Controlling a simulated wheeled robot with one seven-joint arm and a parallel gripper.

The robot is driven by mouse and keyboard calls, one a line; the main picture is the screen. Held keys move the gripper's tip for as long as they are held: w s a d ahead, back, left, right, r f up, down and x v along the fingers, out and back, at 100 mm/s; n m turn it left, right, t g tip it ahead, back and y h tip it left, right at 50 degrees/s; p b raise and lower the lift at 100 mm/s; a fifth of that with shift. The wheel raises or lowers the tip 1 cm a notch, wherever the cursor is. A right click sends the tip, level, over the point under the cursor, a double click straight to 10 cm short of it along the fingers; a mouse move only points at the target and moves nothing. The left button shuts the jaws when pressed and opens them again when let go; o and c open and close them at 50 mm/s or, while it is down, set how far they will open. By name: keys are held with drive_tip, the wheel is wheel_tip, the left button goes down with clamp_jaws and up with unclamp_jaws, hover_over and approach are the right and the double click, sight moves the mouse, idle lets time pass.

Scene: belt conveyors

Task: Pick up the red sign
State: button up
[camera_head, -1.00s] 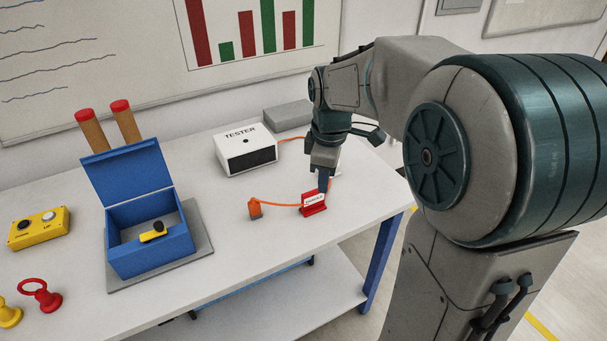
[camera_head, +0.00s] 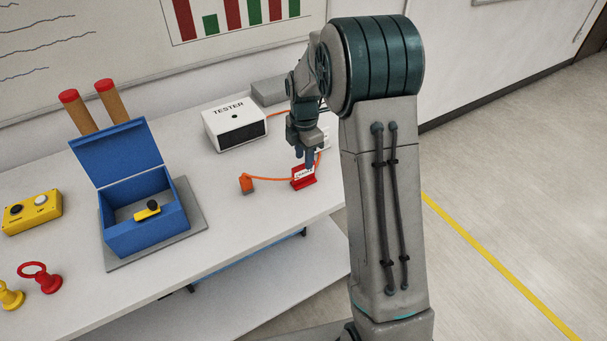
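The red sign (camera_head: 303,177) stands upright on the white table near its right end, with a white label on its front. My gripper (camera_head: 309,158) points down at the sign, its blue-grey fingertips at or just behind the sign's top edge. I cannot tell whether the fingers touch the sign, or how far apart they are. The sign appears to rest on the table.
An orange plug (camera_head: 247,183) with an orange cable lies left of the sign, the cable passing close behind it. The white tester box (camera_head: 234,127) stands behind. An open blue box (camera_head: 146,235) is farther left, with a yellow button box (camera_head: 32,213).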

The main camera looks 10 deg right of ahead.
sight(303, 181)
drive_tip(key=shift+a+f+p, duration=0.1)
drive_tip(key=shift+f+p, duration=0.65)
drive_tip(key=shift+f, duration=2.15)
clamp_jaws()
